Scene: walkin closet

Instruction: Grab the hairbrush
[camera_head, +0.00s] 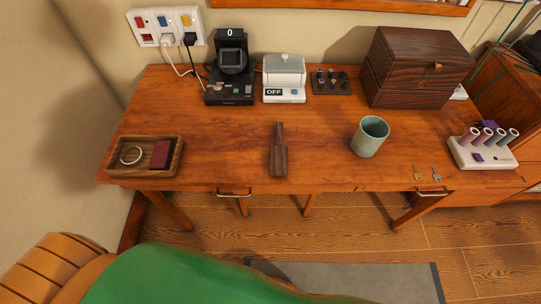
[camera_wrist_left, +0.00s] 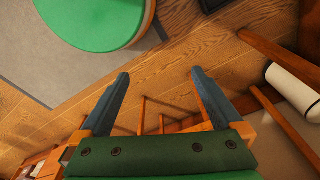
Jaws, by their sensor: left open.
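The hairbrush (camera_head: 278,156) is dark brown wood and lies near the front middle of the wooden desk (camera_head: 225,130). Its narrow handle points to the back and its wider head is toward the front edge. It is not recognisable in the left wrist view. My left gripper (camera_wrist_left: 158,88) shows in the left wrist view with its two dark fingers wide apart and nothing between them. It is over the floor, away from the hairbrush. Neither gripper shows in the head view.
A wooden tray (camera_head: 113,171) with a ring and dark red item sits left of the hairbrush. A green mug (camera_head: 370,136) stands to the right. Behind are a black device (camera_head: 231,82), a white device (camera_head: 284,78) and a dark wooden box (camera_head: 413,67). Desk around the hairbrush is clear.

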